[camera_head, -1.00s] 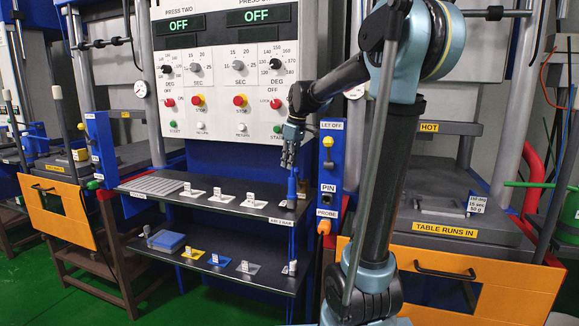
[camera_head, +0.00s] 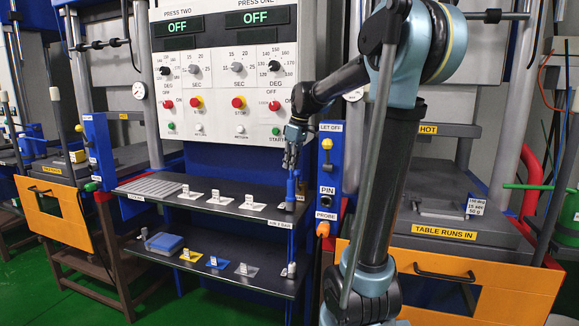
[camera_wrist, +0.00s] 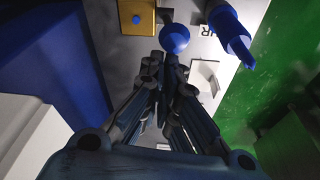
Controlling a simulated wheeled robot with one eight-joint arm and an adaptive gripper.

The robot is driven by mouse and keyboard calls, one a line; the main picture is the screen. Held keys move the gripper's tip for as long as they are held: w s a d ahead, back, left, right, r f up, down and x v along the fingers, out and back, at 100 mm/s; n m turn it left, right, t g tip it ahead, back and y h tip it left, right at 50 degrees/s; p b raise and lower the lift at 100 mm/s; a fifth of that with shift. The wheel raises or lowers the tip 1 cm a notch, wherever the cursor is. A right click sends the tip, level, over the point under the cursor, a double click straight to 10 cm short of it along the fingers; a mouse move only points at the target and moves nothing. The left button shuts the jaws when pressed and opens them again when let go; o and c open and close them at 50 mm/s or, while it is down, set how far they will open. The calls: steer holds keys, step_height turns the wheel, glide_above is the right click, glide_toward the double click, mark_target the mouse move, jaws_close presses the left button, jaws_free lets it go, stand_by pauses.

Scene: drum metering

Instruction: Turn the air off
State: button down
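The blue air valve (camera_head: 292,190) stands upright at the right end of the upper dark shelf, above a label reading AIR 2 BAR (camera_head: 280,223). My gripper (camera_head: 290,158) points down just above the valve. In the wrist view, a round blue knob (camera_wrist: 174,38) lies just beyond my gripper's fingertips (camera_wrist: 167,72), with a blue cylinder (camera_wrist: 232,35) to its right. The fingers run close together and look empty. Whether they touch each other or the knob cannot be made out.
The blue post with LET OFF, PIN and PROBE labels (camera_head: 326,185) stands close on the right. Several small tagged pieces lie on the upper shelf (camera_head: 230,208). The control panel (camera_head: 224,75) rises behind, with both displays reading OFF. A lower shelf (camera_head: 205,275) holds a blue box (camera_head: 165,242).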

steer(key=v, duration=1.2)
steer(key=shift+w, duration=0.1)
